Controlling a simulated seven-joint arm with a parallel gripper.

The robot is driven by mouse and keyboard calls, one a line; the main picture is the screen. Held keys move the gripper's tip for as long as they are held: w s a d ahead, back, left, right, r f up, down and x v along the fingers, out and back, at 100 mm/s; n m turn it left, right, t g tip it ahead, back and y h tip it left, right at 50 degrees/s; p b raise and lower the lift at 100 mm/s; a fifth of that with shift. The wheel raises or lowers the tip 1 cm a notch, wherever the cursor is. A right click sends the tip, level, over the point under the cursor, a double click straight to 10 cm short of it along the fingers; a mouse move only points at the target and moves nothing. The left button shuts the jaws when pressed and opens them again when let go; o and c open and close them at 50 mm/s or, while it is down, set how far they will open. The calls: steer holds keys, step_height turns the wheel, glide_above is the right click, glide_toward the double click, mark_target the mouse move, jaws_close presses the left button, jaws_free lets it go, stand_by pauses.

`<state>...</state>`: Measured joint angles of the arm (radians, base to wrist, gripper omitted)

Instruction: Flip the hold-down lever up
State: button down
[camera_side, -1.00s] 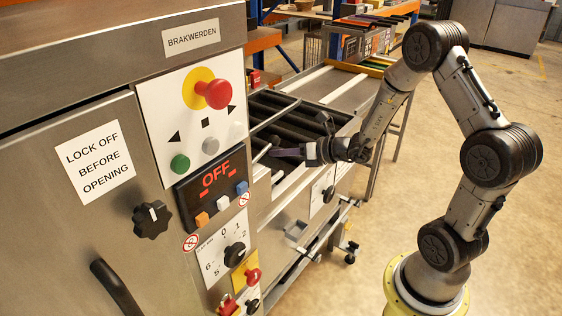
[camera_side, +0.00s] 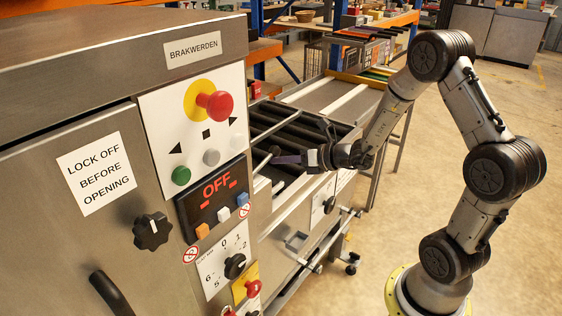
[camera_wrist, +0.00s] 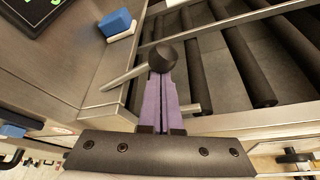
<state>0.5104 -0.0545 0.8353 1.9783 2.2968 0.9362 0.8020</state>
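The hold-down lever is a thin metal rod with a round black knob (camera_wrist: 162,54). In the wrist view the rod runs from the machine's edge at the left up to the knob. The knob also shows in the side view (camera_side: 275,150), beside the roller bed. My gripper (camera_wrist: 162,82) has purple fingers lying side by side, with only a thin line between them. Their tips end at the knob, which partly hides them. I cannot tell whether they touch the knob or rod. In the side view my gripper (camera_side: 278,158) is just below and right of the knob.
Black rollers (camera_wrist: 240,62) and metal rails lie beyond the fingers. The machine's control panel (camera_side: 205,130), with a red button and an OFF display, stands left of my gripper. A blue button (camera_wrist: 115,23) is close at upper left in the wrist view.

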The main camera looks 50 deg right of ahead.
steer(key=shift+r, duration=0.2)
steer(key=a+r, duration=0.4)
steer(key=r, duration=0.3)
steer(key=shift+a+r, duration=0.2)
stand_by(0.3)
steer(key=shift+w+a+r, duration=0.1)
steer(key=shift+r, duration=0.05)
stand_by(0.4)
step_height(320, 180, down, 4)
steer(key=d, duration=0.2)
steer(key=s+a+r, duration=0.1)
steer(key=s+r, duration=0.2)
steer(key=s, duration=0.6)
steer(key=shift+s+a, duration=0.35)
